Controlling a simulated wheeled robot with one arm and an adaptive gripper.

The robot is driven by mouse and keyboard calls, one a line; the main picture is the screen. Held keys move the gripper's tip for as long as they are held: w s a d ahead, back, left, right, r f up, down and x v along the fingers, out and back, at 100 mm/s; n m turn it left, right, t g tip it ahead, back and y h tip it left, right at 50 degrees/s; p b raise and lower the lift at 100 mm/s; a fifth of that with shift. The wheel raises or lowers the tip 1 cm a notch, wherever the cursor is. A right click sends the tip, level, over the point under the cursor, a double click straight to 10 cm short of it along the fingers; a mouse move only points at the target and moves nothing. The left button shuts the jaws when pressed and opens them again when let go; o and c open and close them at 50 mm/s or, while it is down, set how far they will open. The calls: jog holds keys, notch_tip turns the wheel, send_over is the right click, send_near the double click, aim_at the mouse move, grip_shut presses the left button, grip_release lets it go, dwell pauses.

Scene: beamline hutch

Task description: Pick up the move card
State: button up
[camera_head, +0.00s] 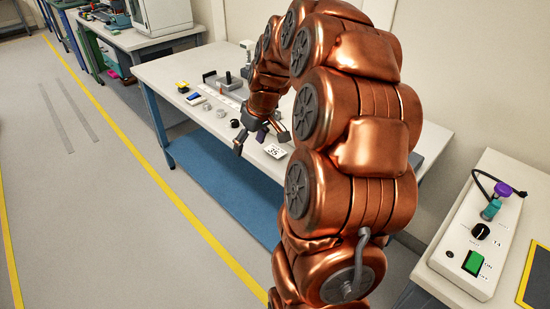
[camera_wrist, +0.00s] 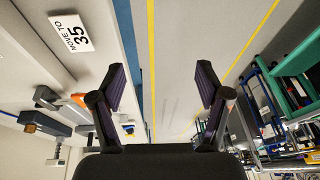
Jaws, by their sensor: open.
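The move card (camera_head: 275,151) is a small white card with a black "35", lying near the front edge of the white table. In the wrist view the card (camera_wrist: 72,33) reads "MOVE TO 35" and shows at the upper left, clear of the fingers. My gripper (camera_head: 258,138) is just left of the card in the head view, by the table's front edge. In the wrist view my gripper (camera_wrist: 162,85) has its two dark fingers wide apart with nothing between them.
A control box (camera_head: 480,240) with a green switch stands on a bench at right. The floor (camera_head: 100,200) in front is clear.

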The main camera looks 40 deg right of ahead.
jog(key=t+h+b, duration=0.1)
send_near(272, 149)
jog(key=shift+f+m, duration=0.3)
jog(key=shift+f, duration=0.1)
jog(key=shift+p+x, duration=0.6)
jog(key=shift+x, duration=3.15)
jog(key=shift+w, duration=0.1)
jog(key=shift+c, duration=0.4)
jog(key=c, duration=1)
jog(key=shift+o, duration=0.2)
jog(key=shift+r, duration=0.15)
